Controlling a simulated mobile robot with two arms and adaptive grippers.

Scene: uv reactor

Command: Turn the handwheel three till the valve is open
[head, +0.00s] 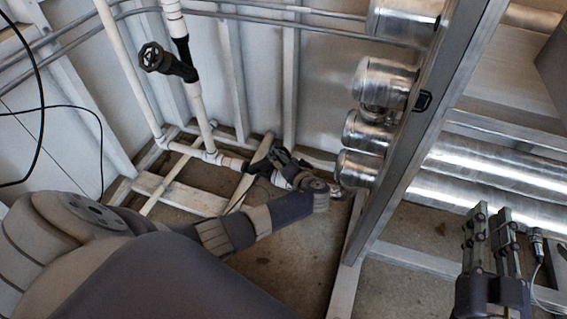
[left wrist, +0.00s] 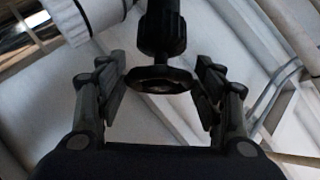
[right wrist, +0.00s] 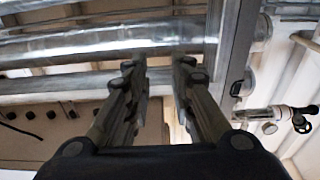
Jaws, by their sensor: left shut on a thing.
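A dark handwheel (left wrist: 160,79) on a black valve stem (left wrist: 160,28) lies between the two fingers of my left gripper (left wrist: 160,85) in the left wrist view. The fingers are shut on opposite sides of its rim. In the head view my left gripper (head: 278,163) is low by the wall at the white pipe, and it hides most of this wheel. I cannot read any number on it. My right gripper (head: 490,212) is open and empty at the lower right. Its two fingers stand apart in the right wrist view (right wrist: 158,66).
Another black handwheel (head: 151,57) sits higher on the white vertical pipe (head: 196,100). Several shiny metal cylinders (head: 384,82) stand beside a metal frame post (head: 420,130) right of my left gripper. Silver horizontal pipes (head: 490,160) run behind my right gripper. Black cables hang at the left.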

